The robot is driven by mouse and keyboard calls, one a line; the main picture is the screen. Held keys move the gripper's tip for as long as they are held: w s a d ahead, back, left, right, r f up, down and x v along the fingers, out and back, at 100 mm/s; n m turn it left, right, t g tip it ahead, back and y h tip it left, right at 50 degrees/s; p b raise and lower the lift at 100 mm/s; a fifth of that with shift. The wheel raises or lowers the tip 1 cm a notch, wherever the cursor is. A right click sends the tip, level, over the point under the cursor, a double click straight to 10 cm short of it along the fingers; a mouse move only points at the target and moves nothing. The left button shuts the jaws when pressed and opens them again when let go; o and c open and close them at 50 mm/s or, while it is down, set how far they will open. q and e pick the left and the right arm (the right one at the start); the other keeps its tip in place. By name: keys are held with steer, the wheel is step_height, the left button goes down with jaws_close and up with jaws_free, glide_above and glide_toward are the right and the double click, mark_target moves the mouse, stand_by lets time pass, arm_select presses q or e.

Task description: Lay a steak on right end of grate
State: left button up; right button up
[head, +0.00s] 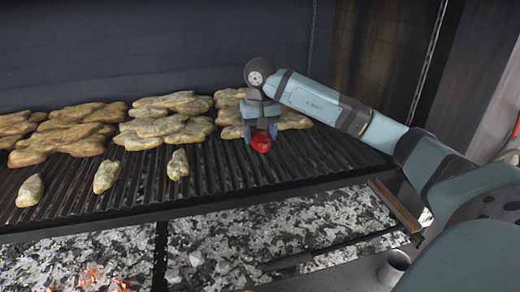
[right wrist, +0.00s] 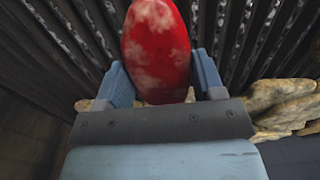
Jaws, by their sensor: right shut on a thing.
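A red, marbled raw steak (right wrist: 157,45) is held between the two fingers of my right gripper (right wrist: 157,90). In the head view the steak (head: 261,142) shows as a small red shape at the gripper (head: 262,132), over the right part of the grate (head: 320,155). The gripper points down there. Whether the steak touches the bars I cannot tell. Bare bars lie to the right of it. My left gripper is not in view.
Several piles of browned meat (head: 165,120) line the back of the grate. Small browned pieces (head: 105,176) lie nearer the front. Ash and glowing coals (head: 90,265) lie below. A dark back wall (head: 150,50) stands behind.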

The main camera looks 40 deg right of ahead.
mark_target(260, 157)
step_height(260, 157, down, 5)
steer(key=shift+r, duration=0.1)
stand_by(0.3)
steer(key=shift+f, duration=0.25)
steer(key=o, duration=1)
steer(key=shift+r, duration=0.15)
